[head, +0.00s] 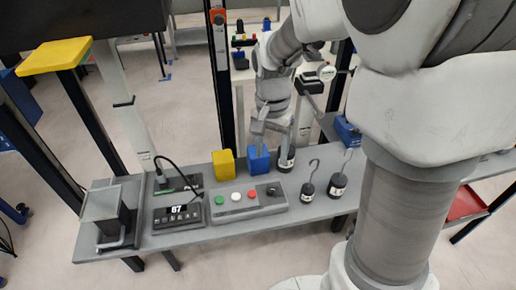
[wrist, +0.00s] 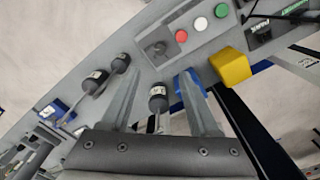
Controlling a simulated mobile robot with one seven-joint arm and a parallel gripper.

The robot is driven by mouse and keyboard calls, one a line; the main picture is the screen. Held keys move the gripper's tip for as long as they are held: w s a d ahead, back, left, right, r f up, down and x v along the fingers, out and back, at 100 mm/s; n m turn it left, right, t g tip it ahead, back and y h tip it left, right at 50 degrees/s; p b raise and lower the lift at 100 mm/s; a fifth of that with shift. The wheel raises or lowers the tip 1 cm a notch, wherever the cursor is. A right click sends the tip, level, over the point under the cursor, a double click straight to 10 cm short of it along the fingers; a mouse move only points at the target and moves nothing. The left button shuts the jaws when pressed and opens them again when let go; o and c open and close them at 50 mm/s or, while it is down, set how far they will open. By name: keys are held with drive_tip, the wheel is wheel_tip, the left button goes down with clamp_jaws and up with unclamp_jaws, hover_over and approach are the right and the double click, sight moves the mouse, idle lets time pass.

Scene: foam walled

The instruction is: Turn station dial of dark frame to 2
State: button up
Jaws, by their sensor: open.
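A grey control panel (head: 223,211) lies on the bench with white, red and green buttons and a black dial (head: 271,191) at its right end. In the wrist view the panel (wrist: 213,42) is at the top, and the dial (wrist: 157,50) sits ahead of the fingertips; its setting is too small to read. A dark upright frame post (head: 221,80) stands behind the bench. My gripper (head: 258,143) is above the blue block behind the panel, apart from the dial. In the wrist view my gripper (wrist: 163,75) is open, with fingers spread and nothing clearly held.
A blue block (head: 259,161) and a yellow block (head: 223,165) stand behind the panel. Black hooked weights (head: 308,190) stand to the right, another (head: 286,158) close to my gripper.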

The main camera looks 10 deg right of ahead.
sight(271, 189)
wheel_tip(271, 189, down, 13)
drive_tip(key=shift+d+f+b, duration=0.1)
drive_tip(key=shift+f+b, duration=0.05)
drive_tip(key=shift+b, duration=1.05)
clamp_jaws()
